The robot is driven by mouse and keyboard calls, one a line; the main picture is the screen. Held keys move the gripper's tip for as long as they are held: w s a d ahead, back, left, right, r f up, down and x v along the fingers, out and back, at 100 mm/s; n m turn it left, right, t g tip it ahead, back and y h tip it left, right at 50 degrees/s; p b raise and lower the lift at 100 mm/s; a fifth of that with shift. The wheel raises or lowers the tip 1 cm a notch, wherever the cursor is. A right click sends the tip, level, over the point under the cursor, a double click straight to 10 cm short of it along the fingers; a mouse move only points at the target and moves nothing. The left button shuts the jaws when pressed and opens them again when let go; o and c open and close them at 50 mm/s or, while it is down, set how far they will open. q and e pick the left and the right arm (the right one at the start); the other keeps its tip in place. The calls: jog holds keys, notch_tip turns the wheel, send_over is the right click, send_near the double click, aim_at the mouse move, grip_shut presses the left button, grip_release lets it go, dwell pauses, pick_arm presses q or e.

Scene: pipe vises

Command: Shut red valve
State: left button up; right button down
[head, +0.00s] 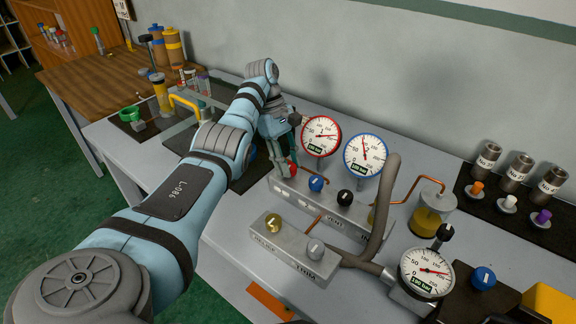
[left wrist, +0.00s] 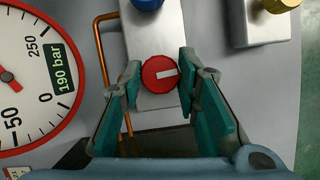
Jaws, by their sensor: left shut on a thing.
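The red valve knob (left wrist: 159,74), round with a white pointer mark, sits at the end of a grey metal valve block (left wrist: 152,40). In the head view the red knob (head: 292,172) is partly covered by my gripper. My left gripper (head: 284,160) reaches down over it from the left; in the left wrist view its teal fingers (left wrist: 160,84) are on either side of the knob, shut on it. The white mark points right in that view. A red-rimmed gauge (head: 321,136) stands behind the knob; its label reads 190 bar in the wrist view. My right gripper is not seen.
On the same block are a blue knob (head: 316,184) and a black knob (head: 345,197). A blue-rimmed gauge (head: 366,156) stands behind. A front block carries yellow (head: 273,222) and grey knobs (head: 315,249).

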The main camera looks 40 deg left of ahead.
pick_arm(q)
jog(key=shift+m+b, duration=0.3)
jog(key=shift+m, duration=0.2)
jog(key=o, duration=1.2)
jog(key=shift+c, duration=0.2)
